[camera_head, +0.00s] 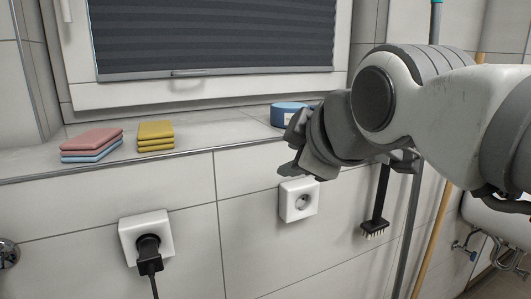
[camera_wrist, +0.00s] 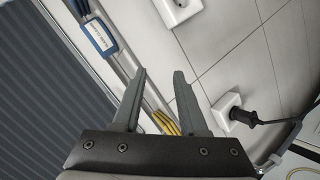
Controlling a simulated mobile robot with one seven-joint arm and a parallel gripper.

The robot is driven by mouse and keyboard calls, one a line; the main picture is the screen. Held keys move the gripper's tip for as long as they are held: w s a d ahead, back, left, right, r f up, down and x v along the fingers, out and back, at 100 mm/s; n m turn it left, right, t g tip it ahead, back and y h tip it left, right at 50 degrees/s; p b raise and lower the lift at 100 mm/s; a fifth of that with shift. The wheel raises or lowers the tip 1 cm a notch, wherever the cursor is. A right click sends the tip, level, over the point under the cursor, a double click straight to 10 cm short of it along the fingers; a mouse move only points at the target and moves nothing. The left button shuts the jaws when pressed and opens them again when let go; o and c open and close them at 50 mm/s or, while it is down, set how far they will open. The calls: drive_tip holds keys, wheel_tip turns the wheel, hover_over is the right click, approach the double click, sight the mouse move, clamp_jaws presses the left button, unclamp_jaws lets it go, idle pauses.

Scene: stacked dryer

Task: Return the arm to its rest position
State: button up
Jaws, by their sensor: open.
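My gripper (camera_head: 293,150) is in front of the tiled wall in the head view, close to the right part of the window ledge. In the wrist view my gripper (camera_wrist: 160,95) shows two separated grey fingers with nothing between them that is held. My white and grey arm reaches in from the right side of the head view.
Folded pink and blue cloths (camera_head: 91,145) and yellow cloths (camera_head: 156,135) lie on the ledge (camera_head: 225,137). A socket with a black plug (camera_head: 147,245) and an empty socket (camera_head: 299,201) are below. A black brush (camera_head: 376,215) hangs near poles at right.

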drive_tip(key=s+d+f+m+g+h, duration=0.1)
drive_tip(key=s+d+f+m+g, duration=0.1)
drive_tip(key=s+d+f+m, duration=0.25)
drive_tip(key=s+d+f+m+g+h, duration=0.1)
drive_tip(key=s+d+f+m+g, duration=0.15)
drive_tip(key=f+m, duration=0.4)
drive_tip(key=s+d+f+m+g+h, duration=0.1)
drive_tip(key=s+d+f+m, duration=0.25)
drive_tip(key=f, duration=0.45)
wheel_tip(320, 180, up, 19)
drive_tip(key=s+p, duration=0.1)
drive_tip(key=p, duration=1.9)
drive_tip(key=shift+a+f, duration=0.15)
drive_tip(key=shift+a, duration=0.1)
drive_tip(key=shift+s+g, duration=0.1)
drive_tip(key=shift+g, duration=0.15)
